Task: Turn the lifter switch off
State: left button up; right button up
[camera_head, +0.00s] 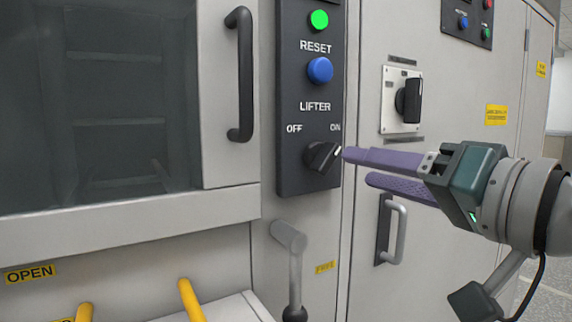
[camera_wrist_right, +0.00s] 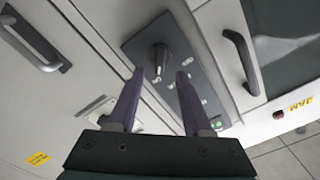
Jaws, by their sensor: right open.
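The lifter switch (camera_head: 322,157) is a black rotary knob low on the dark control panel (camera_head: 309,122), under the words LIFTER, OFF and ON. Its white mark points up and right, toward ON. My right gripper (camera_head: 354,167) is open, with its two purple fingers reaching in from the right, tips close to the knob's right side. I cannot tell from the head view whether the upper finger touches it. In the right wrist view the knob (camera_wrist_right: 159,60) shows ahead of and between the open fingertips (camera_wrist_right: 160,76), with nothing held. My left gripper is not in view.
Above the knob are a blue RESET button (camera_head: 320,70) and a green light (camera_head: 319,19). A black door handle (camera_head: 239,75) stands out to the left. A grey lever (camera_head: 291,262) is below the panel. Another black rotary switch (camera_head: 408,101) and a grey handle (camera_head: 394,231) are to the right.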

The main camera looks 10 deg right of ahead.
aim_at(332, 160)
jog(key=x, duration=0.6)
jog(key=shift+c, duration=0.3)
grip_shut()
